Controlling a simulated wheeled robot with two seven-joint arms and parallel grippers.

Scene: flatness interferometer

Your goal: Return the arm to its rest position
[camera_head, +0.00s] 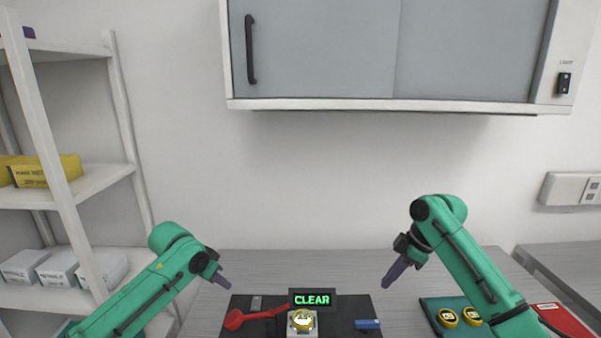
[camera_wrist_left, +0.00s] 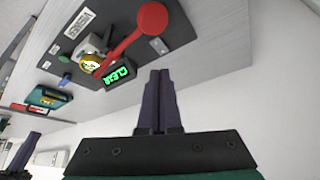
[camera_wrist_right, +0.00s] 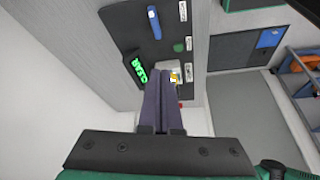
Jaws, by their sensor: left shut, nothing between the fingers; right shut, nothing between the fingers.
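A red arm (camera_head: 262,315) with a round red end lies across the left of a black board (camera_head: 340,327). In the left wrist view the red arm (camera_wrist_left: 128,42) reaches from its round end to beside a gold disc (camera_wrist_left: 90,62). In the head view the gold disc (camera_head: 302,321) sits on a pale holder below a display reading CLEAR in green (camera_head: 312,299). My left gripper (camera_head: 226,284) is shut and empty, above the bench left of the board. My right gripper (camera_head: 386,283) is shut and empty, above the bench right of the display. Neither touches anything.
A blue piece (camera_head: 367,324) lies on the board's right. A teal tray (camera_head: 432,305) with two gold discs and a red flat item (camera_head: 562,318) are at right. Shelves (camera_head: 90,170) stand at left. A wall cabinet (camera_head: 390,50) hangs above. The bench behind the board is clear.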

